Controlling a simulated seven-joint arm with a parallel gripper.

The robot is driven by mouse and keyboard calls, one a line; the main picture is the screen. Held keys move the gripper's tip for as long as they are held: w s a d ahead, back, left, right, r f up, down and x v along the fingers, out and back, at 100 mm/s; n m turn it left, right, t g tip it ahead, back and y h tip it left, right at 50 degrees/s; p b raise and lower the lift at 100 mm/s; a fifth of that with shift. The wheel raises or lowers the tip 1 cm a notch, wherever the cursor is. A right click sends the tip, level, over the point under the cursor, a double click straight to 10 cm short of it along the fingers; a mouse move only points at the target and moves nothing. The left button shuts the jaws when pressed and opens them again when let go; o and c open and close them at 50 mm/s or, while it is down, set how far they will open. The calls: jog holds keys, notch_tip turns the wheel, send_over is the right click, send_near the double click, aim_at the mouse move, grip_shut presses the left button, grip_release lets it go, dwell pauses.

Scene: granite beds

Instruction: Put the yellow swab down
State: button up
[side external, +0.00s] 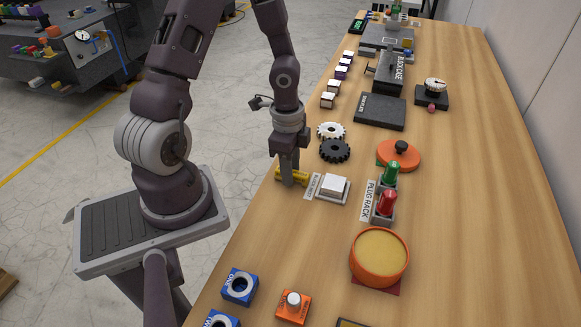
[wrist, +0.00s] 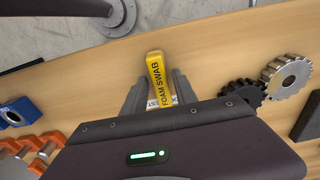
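The yellow swab (side external: 298,177), a bar marked FOAM SWAB, is low at the table's left edge in the side external view. In the wrist view the yellow swab (wrist: 157,75) runs lengthwise between my fingers. My gripper (side external: 289,180) points down over it, one finger hiding its middle. In the wrist view my gripper (wrist: 160,78) has a finger on each side of the swab, with narrow gaps showing, so it looks open around it. A white label (side external: 312,186) lies beside the swab, and part shows beneath it in the wrist view. I cannot tell whether the swab touches the table.
A white square block (side external: 333,187) sits just right of the label. A black gear (side external: 335,151) and a white gear (side external: 331,130) lie behind. The plug rack (side external: 383,214) holds red and green plugs. An orange round dish (side external: 379,257) is nearer. The table's right side is clear.

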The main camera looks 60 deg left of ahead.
dwell(0.3)
notch_tip(320, 180, up, 12)
jog(key=s+d+r+n+t, duration=0.1)
jog(key=s+d+r+n, duration=0.2)
jog(key=r, duration=0.1)
jog(key=s+d+r+n+t, duration=0.2)
jog(key=s+d+r+n, duration=0.1)
jog(key=s+d+r, duration=0.1)
jog(key=s+d+r+n+t, duration=0.2)
jog(key=s+d+r+n, duration=0.1)
jog(key=r, duration=0.3)
jog(key=shift+s+d, duration=0.35)
jog(key=shift+s, duration=0.05)
jog(key=shift+o, duration=0.6)
jog(key=shift+w+f, duration=0.1)
